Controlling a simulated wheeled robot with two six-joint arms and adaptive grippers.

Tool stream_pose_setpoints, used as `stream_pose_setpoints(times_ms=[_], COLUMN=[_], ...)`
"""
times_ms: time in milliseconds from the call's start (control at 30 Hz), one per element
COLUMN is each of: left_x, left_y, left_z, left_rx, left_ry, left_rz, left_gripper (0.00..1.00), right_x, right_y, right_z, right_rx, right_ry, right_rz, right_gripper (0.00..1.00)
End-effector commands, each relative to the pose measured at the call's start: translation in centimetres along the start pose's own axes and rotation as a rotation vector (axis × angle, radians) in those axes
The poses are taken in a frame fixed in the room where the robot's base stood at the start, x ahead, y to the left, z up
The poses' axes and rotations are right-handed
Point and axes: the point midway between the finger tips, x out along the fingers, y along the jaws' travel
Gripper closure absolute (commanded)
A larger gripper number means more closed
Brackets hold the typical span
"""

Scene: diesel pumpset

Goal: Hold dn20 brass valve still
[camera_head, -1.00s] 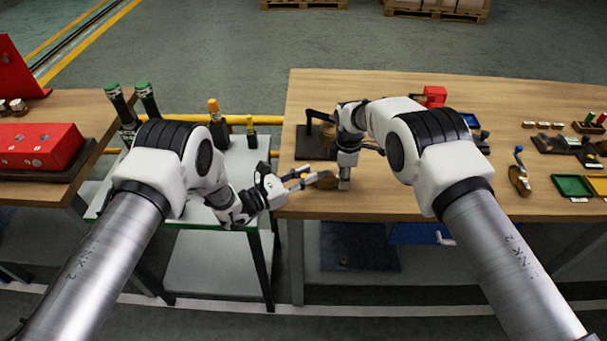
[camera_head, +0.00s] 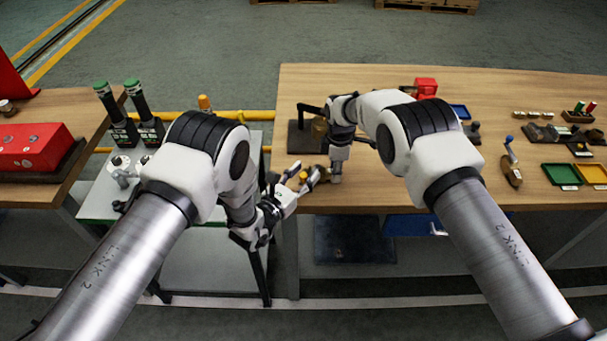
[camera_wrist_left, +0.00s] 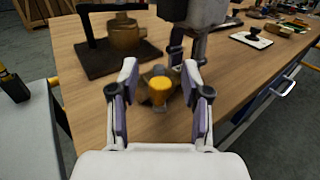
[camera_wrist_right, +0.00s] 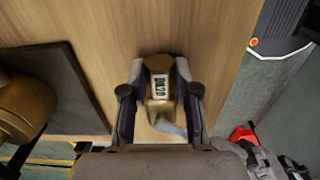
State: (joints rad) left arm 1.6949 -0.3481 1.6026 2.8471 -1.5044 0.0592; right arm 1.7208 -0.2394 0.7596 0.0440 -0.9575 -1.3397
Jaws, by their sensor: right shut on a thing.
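The DN20 brass valve (camera_wrist_right: 158,103), with a white "DN20" label, is between the fingers of my right gripper (camera_wrist_right: 160,98), which is shut on it. They are low over the wooden bench, near its front left corner; the left wrist view shows the same right gripper (camera_wrist_left: 182,68). My left gripper (camera_head: 303,180) is open, its fingers (camera_wrist_left: 162,90) spread to either side of a yellow round cap (camera_wrist_left: 159,91). Gaps show between cap and fingers. The cap is in front of the valve; I cannot tell whether it is part of it. My right arm partly hides the valve in the head view.
Trays and small parts, including a green tray (camera_head: 559,174), lie at the right. A grey side table (camera_head: 100,200) stands left.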

Motion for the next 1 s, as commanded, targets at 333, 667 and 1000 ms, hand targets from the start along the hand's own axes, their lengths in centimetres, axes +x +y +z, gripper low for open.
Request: stream_pose_setpoints(times_ms=[333,667,1000], left_x=[-3.0,-10.8,-12.0], left_y=[0.0,0.1,0.0], left_z=[-0.1,-0.1,0.0], left_rx=[-0.002,-0.002,0.0], left_ry=[0.004,0.003,0.0], left_rz=[0.0,0.002,0.0], left_gripper=[0.53,0.53,0.53], right_x=[0.1,0.0,0.0], right_y=[0.0,0.0,0.0], right_z=[0.1,0.1,0.1], right_rx=[0.001,0.001,0.001], right_ry=[-0.001,-0.001,-0.001], right_rz=[-0.001,-0.001,0.0], right_gripper=[1.0,1.0,1.0])
